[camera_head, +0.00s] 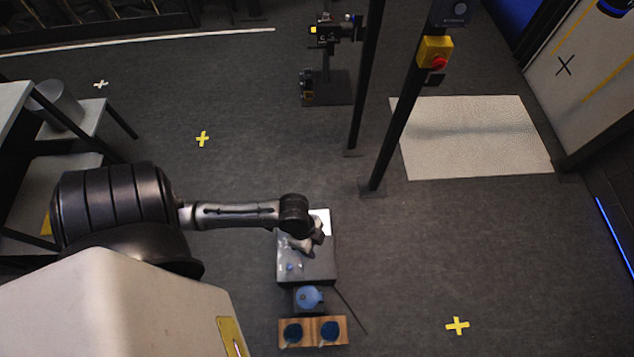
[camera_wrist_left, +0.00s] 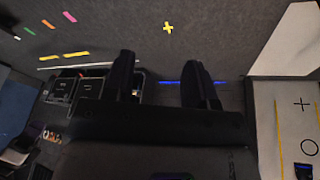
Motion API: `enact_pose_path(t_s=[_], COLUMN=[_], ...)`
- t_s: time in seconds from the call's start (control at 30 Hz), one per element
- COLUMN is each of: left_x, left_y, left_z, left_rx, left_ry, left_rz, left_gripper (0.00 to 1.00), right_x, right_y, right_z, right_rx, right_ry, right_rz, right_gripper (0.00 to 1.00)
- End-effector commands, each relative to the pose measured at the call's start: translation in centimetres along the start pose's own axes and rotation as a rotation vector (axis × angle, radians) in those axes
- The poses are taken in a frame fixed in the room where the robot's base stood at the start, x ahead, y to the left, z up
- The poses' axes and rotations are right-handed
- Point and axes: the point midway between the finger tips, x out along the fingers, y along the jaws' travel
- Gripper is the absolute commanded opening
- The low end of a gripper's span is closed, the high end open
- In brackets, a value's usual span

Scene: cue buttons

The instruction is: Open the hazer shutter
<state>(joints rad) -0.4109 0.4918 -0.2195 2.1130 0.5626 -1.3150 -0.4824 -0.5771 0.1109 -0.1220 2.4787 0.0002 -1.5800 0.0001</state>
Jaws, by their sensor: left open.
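A grey box (camera_head: 306,268) with a white panel at its far end and small blue knobs near its front stands on the floor, low centre of the head view. I cannot tell for sure whether it is the hazer, and no shutter can be made out. My left gripper (camera_head: 308,242) hangs over this box and hides part of its top; contact cannot be told. In the left wrist view my left gripper (camera_wrist_left: 160,62) has two dark fingers spread apart with nothing between them.
A blue round part (camera_head: 309,297) and a wooden board (camera_head: 312,332) with two dark blue discs lie in front of the box. A post carries a yellow box with a red button (camera_head: 438,62). A pale mat (camera_head: 470,140) lies behind right. Floor to the right is mostly clear.

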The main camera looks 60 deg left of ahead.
Motion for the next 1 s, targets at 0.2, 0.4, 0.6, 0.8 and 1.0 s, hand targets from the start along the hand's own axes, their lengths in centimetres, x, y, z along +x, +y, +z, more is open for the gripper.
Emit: enact_pose_path(t_s=[0.2, 0.4, 0.6, 0.8, 1.0], left_x=[10.6, 17.6, 23.8, 28.7, 31.6], left_y=[-3.7, -7.5, -12.0, -16.9, -21.1], left_z=[5.4, 9.9, 14.6, 19.1, 22.5], left_rx=[0.117, 0.195, 0.246, 0.275, 0.288], left_ry=[0.001, 0.008, 0.020, 0.033, 0.043], left_rz=[0.064, 0.104, 0.118, 0.103, 0.070], left_gripper=[0.52, 0.52, 0.52, 0.52, 0.52], right_x=[9.6, 16.5, 23.5, 29.9, 34.7], right_y=[0.2, 0.1, -0.2, -0.5, -0.8], right_z=[3.3, 5.7, 7.9, 9.9, 11.4], right_rx=[-0.009, -0.013, -0.010, -0.005, -0.002], right_ry=[-0.003, -0.006, -0.006, -0.005, -0.005], right_rz=[0.011, 0.015, 0.012, 0.007, 0.004], right_gripper=[0.43, 0.43, 0.43, 0.43, 0.43])
